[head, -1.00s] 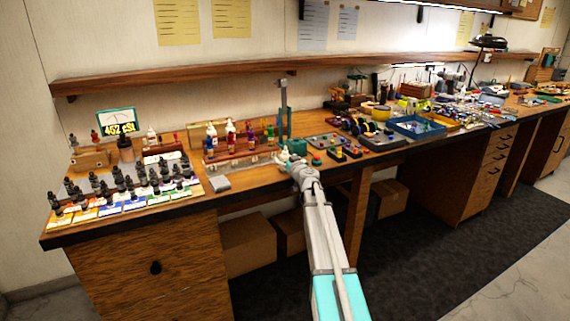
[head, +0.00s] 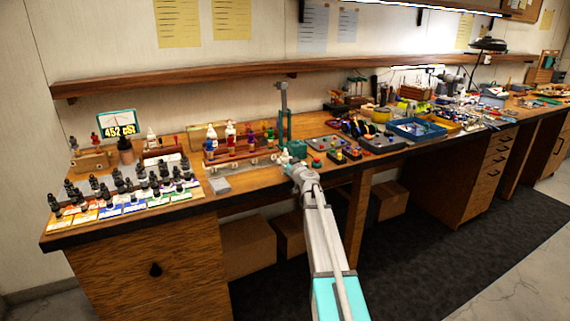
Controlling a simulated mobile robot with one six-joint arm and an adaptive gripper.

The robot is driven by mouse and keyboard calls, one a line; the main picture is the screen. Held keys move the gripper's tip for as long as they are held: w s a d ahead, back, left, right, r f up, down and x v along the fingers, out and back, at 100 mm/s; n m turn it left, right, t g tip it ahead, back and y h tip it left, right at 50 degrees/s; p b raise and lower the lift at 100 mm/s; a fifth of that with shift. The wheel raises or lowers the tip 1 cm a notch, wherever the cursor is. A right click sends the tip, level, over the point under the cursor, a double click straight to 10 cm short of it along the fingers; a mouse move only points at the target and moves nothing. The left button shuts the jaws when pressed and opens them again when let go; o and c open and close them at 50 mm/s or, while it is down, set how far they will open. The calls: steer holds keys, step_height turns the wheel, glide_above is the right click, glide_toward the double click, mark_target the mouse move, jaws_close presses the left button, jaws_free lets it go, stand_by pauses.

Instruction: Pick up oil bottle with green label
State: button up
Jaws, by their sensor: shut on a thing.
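My gripper (head: 285,157) is at the end of my arm, low over the front of the bench, at the right end of the bottle rack. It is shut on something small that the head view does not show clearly. A small bottle with green on it (head: 270,137) stands at the right end of the rack (head: 240,160), just behind and left of my gripper. I cannot read whether its green is a label. Red, white, blue and purple bottles (head: 231,134) stand left of it.
Several dark-capped dropper bottles (head: 118,184) stand on coloured cards at the left. A grey block (head: 220,184) lies near the front edge. Small pads and a blue tray (head: 417,128) crowd the right.

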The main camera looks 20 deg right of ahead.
steer(key=shift+r, duration=0.1)
steer(key=shift+r+p, duration=0.95)
steer(key=shift+p, duration=0.05)
steer(key=s+r+p, duration=1.1)
steer(key=s, duration=0.3)
steer(key=shift+d, duration=0.25)
steer(key=shift+r+p, duration=0.65)
steer(key=shift+s, duration=0.1)
stand_by(0.3)
